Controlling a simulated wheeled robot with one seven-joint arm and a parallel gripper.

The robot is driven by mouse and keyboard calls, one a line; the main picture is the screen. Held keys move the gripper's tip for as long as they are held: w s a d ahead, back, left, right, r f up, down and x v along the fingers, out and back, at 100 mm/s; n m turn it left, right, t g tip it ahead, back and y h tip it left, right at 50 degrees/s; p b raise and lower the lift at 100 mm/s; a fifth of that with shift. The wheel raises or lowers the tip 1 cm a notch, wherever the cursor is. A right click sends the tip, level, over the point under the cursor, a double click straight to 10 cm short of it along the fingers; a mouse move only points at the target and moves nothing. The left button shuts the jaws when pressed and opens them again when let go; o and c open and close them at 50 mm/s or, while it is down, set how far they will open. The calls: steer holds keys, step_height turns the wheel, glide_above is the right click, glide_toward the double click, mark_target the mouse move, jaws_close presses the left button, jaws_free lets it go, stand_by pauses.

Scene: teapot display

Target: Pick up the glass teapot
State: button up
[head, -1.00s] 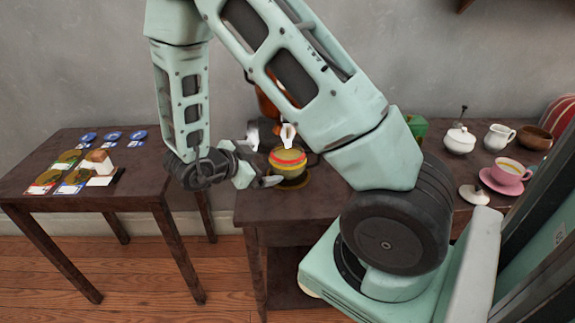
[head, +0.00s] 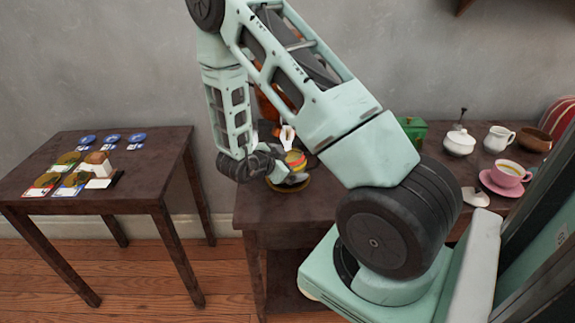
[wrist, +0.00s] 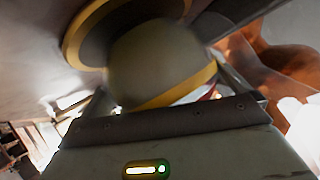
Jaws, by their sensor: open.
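A round pot with yellow and red bands (head: 295,161) stands on a dark round tray with a yellow rim (head: 304,184), partly behind my gripper. In the wrist view a blurred, pale olive round body (wrist: 160,60) with a yellow band fills the space ahead of my open gripper (wrist: 165,95). In the head view my gripper (head: 284,166) is beside the pot, a grey finger low in front of it; contact cannot be told. A shiny orange-brown vessel (head: 268,106) stands behind, mostly hidden by my arm; it looks translucent in the wrist view (wrist: 262,70). I cannot tell which is the glass teapot.
A white pot (head: 459,143), white jug (head: 498,138), brown bowl (head: 534,139), pink cup (head: 507,172) and green box (head: 413,130) stand to the right. A separate table (head: 150,160) at left holds cards and blue discs. The dark table's front left corner is clear.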

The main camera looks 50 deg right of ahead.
steer(key=c, duration=1.3)
steer(key=shift+r, duration=0.2)
steer(key=shift+r, duration=1.6)
steer(key=shift+w+a, duration=0.2)
steer(key=shift+a, duration=8.65)
